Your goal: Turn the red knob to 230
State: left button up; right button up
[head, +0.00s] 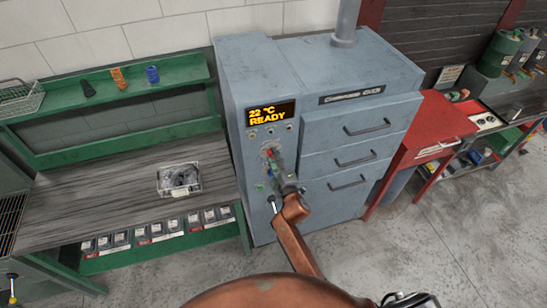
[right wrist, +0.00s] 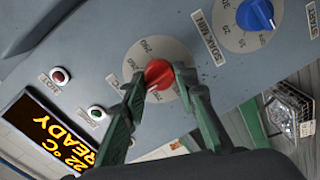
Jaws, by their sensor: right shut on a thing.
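The red knob (right wrist: 158,73) sits on a pale round dial (right wrist: 143,57) on the blue-grey panel. My right gripper (right wrist: 159,80) has its two green fingers on either side of the knob, shut on it. In the head view my right gripper (head: 272,163) is against the front of the oven cabinet (head: 262,83), hiding most of the knob. Parts of the dial's numbers show, but the fingers cover others and I cannot tell where the knob points. The display (head: 270,114) reads 22 °C READY. My left gripper is not in view.
A blue knob (right wrist: 256,14) marked SOAK MIN is beside the red one. A workbench (head: 110,205) with a wire basket (head: 179,180) stands left; a red bench (head: 437,122) stands right.

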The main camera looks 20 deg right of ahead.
jog(key=shift+r+m, duration=0.1)
jog(key=shift+m, duration=0.2)
jog(key=o, duration=1.1)
jog(key=shift+o, duration=0.2)
jog(key=s, duration=1.2)
jog(key=shift+d+r, duration=0.3)
jog(key=shift+r, duration=0.05)
jog(key=shift+f, duration=0.1)
